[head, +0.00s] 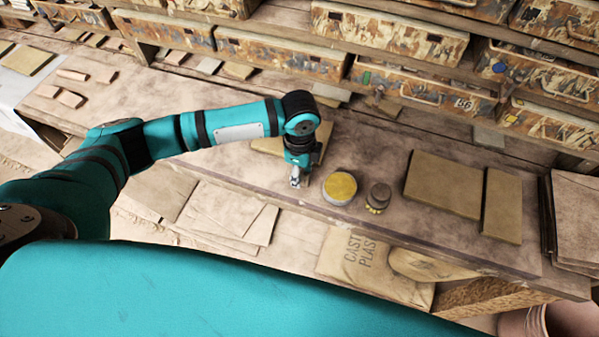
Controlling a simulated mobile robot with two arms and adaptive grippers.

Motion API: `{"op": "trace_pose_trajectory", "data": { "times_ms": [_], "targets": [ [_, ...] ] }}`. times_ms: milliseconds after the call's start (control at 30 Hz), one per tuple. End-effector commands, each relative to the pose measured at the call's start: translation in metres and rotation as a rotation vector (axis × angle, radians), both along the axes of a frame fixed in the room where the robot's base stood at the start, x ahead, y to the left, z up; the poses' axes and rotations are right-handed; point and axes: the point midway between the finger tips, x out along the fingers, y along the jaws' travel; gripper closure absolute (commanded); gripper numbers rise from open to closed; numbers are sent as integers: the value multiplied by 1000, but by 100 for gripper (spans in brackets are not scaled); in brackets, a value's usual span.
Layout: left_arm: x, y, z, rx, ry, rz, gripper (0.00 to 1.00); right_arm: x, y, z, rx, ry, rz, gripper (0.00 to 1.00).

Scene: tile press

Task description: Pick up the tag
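My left gripper (297,180) points down over the front part of the workbench (245,172), just left of a round tin with a yellow top (340,187). Its fingertips are small and pale here, and I cannot tell whether they are open or shut, or whether anything is between them. I cannot make out a tag for certain; it may be hidden by the gripper or too small to see. My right gripper is not in view.
A small dark round stamp-like piece (379,196) stands right of the tin. Flat brown slabs (444,184) lie further right. Another board (265,145) lies partly behind my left wrist. Painted drawers (425,85) line the back. A sack (362,262) lies below the bench's front edge.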

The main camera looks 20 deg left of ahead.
Motion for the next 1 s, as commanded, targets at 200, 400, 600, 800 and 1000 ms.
{"op": "trace_pose_trajectory", "data": {
  "times_ms": [200,400,600,800,1000],
  "targets": [
    [0,0,-16,0,-1,0,62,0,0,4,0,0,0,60],
    [0,0,-17,0,-1,0,64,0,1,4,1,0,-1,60],
    [0,1,-16,0,-1,0,90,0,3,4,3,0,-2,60],
    [0,1,-16,0,-1,0,100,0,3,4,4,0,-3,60],
    [0,1,-16,0,-1,0,100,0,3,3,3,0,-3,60]
  ]
}}
